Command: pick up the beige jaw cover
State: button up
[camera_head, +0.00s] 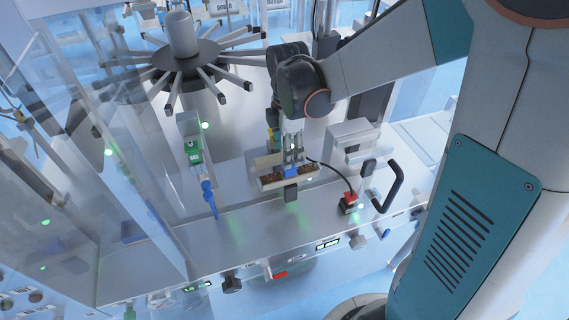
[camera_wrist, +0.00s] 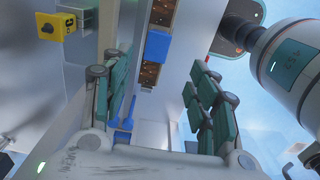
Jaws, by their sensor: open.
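A beige, elongated piece (camera_head: 265,163) with brown speckled filling and a blue block (camera_head: 291,172) at its middle lies on the machine's metal top in the head view. I take it for the beige jaw cover, but cannot be sure. In the wrist view the brown strip (camera_wrist: 150,75) and blue block (camera_wrist: 157,46) show between and beyond my fingers. My gripper (camera_head: 292,158) points down over this piece, and partly hides it. In the wrist view my gripper (camera_wrist: 160,68) has its two green-padded fingers wide apart, with nothing held between them.
A yellow block (camera_wrist: 68,22) stands left of the gripper in the wrist view. A red-topped black button (camera_head: 348,203) and a black handle (camera_head: 388,186) are to the right. A blue tool (camera_head: 209,197) and a green-lit part (camera_head: 194,151) are left. A spoked wheel (camera_head: 186,60) stands behind.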

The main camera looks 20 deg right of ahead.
aim_at(289, 172)
notch_tip(289, 172, down, 5)
jog(key=shift+f+b, duration=0.2)
jog(key=shift+b, duration=0.2)
jog(key=f, duration=0.3)
jog(key=d+f+b, duration=0.1)
jog(key=shift+w+f, duration=0.15)
jog(key=shift+w, duration=0.2)
jog(key=shift+f, duration=0.4)
jog(key=c, duration=1.2)
